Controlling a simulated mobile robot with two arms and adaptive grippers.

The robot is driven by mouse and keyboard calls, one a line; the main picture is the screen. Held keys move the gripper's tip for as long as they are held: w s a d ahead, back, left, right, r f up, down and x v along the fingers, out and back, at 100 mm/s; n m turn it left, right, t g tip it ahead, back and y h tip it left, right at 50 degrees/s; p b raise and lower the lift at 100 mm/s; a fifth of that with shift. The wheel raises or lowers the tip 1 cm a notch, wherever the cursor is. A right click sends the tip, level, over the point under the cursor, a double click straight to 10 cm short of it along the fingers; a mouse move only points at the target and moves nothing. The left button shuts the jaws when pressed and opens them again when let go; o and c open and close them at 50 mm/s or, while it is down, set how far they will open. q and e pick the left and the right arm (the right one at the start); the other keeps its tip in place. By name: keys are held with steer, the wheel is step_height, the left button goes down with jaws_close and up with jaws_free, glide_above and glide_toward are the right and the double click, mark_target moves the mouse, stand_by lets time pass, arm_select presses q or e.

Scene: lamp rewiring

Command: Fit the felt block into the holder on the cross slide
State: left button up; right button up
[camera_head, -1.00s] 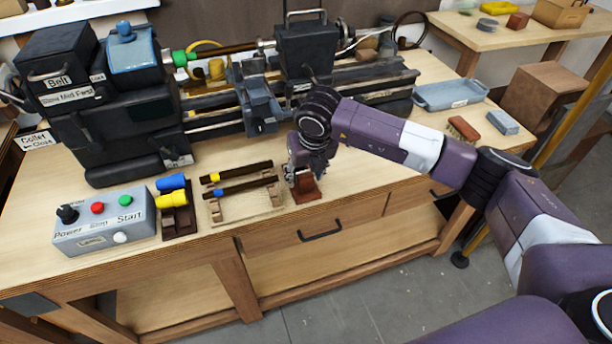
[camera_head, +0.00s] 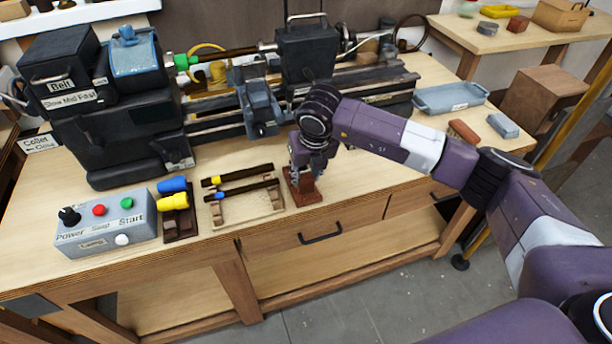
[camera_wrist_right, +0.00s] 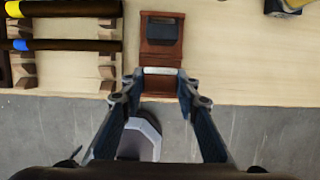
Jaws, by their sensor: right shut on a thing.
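My right gripper (camera_head: 304,174) points down at a small red-brown wooden stand (camera_head: 305,196) near the bench's front edge. In the right wrist view its fingertips (camera_wrist_right: 159,82) close on the sides of a small block with a pale strip (camera_wrist_right: 159,71) on top, which looks like the felt block. It is at the front part of the stand; I cannot tell whether it is lifted clear. A dark pad (camera_wrist_right: 162,30) shows on the stand's back part. The blue-grey cross slide (camera_head: 260,112) is on the lathe behind; its holder cannot be made out. My left gripper is not in view.
A rack with two dark rods (camera_head: 240,188) stands just left of the stand. Further left are blue and yellow pieces (camera_head: 173,196) and a control box (camera_head: 106,222). A blue-grey tray (camera_head: 450,97) and two small blocks (camera_head: 503,126) lie at the right.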

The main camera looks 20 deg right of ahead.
mark_target(306, 177)
steer(key=shift+r+p, duration=1.15)
steer(key=shift+r, duration=1.8)
